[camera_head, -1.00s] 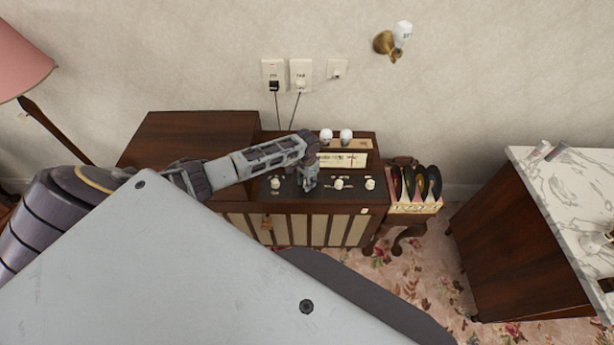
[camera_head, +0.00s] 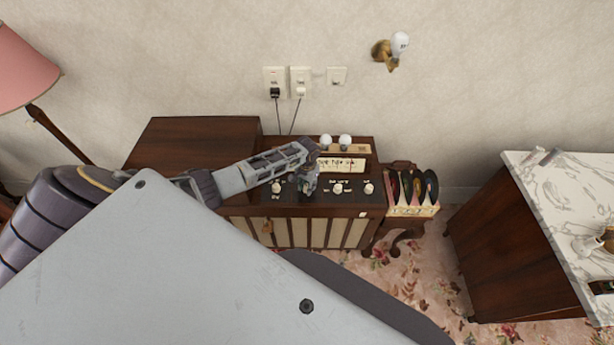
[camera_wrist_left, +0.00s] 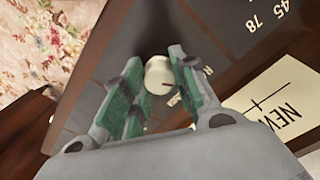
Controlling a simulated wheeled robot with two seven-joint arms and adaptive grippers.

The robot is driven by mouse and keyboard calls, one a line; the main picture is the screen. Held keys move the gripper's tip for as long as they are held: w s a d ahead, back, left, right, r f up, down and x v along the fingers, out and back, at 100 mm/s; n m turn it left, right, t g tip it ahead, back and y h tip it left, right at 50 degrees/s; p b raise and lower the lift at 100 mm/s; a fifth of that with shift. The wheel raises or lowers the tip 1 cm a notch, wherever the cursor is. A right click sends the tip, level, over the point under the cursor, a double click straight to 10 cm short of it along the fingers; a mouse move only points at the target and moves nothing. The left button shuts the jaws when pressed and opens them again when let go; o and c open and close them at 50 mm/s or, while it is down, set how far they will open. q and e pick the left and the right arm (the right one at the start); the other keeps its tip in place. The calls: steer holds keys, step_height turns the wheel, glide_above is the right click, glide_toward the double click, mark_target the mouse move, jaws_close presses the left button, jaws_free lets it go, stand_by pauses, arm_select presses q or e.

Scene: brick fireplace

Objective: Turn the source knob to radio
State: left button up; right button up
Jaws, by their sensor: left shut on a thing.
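The radio-gramophone cabinet (camera_head: 296,211) stands against the wall, with a dark control panel (camera_head: 292,190) on its front. My left gripper (camera_head: 309,186) reaches down onto the panel and covers one knob there. My right gripper is out of view.
Other cream knobs are on the panel, at the left (camera_head: 277,188), right of the gripper (camera_head: 338,188) and far right (camera_head: 369,188). A record rack (camera_head: 413,211) stands right of the cabinet. A marble-topped cabinet (camera_head: 557,190) is further right.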

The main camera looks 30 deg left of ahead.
mark_target(307, 186)
arm_select(q)
steer(key=shift+w+r, duration=0.1)
steer(key=shift+w, duration=0.05)
steer(key=o, duration=0.9)
steer(key=shift+o, duration=0.7)
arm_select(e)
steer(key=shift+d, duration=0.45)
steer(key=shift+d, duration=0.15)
arm_select(q)
steer(key=shift+r, duration=1.05)
step_height(307, 186, up, 10)
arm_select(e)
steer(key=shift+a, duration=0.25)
arm_select(q)
steer(key=shift+d+f, duration=0.15)
